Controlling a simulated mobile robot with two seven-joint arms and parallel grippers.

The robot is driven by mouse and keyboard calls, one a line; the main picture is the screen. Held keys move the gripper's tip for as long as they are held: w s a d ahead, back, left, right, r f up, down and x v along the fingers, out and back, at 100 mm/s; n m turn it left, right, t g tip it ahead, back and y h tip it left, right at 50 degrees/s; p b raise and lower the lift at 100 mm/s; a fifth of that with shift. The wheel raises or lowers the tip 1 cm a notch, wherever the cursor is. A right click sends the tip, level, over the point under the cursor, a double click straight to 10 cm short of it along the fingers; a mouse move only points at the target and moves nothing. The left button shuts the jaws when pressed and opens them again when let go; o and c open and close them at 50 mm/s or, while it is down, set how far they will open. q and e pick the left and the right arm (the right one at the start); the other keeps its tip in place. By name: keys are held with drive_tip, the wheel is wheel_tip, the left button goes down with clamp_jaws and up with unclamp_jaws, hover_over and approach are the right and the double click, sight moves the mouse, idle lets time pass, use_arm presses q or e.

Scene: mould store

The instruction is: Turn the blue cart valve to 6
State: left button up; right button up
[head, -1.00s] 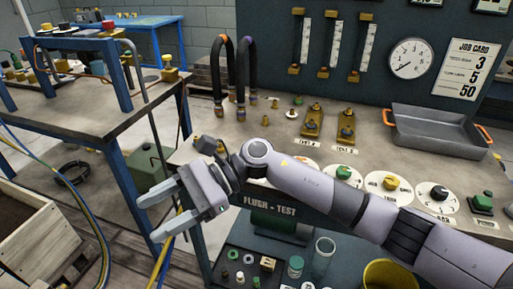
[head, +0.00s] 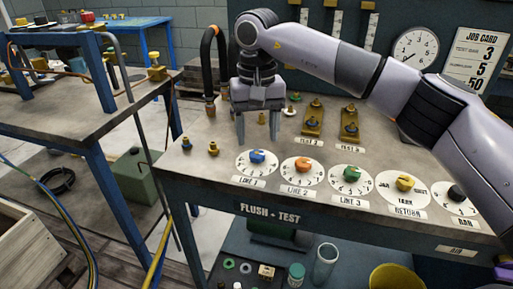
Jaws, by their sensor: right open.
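The blue valve knob (head: 257,156) sits on a white numbered dial (head: 245,168) labelled LINE 1, at the left of a row of dials on the flush-test cart top. Its setting is too small to read. My right gripper (head: 258,137) is open and empty, with its fingers pointing down. In the picture its fingertips are just above the blue knob, on either side of it; they appear apart from it. My left gripper is not in view.
An orange knob (head: 302,164), a green knob (head: 351,173), a yellow knob (head: 404,183) and a black knob (head: 457,193) continue the row rightward. Small brass fittings (head: 213,149) stand left of the blue knob. A black hose (head: 208,75) rises behind. The cart's front left corner is clear.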

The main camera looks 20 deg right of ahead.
sight(257, 153)
drive_tip(key=shift+f, duration=2.25)
drive_tip(key=c, duration=1)
drive_tip(key=shift+c, duration=0.2)
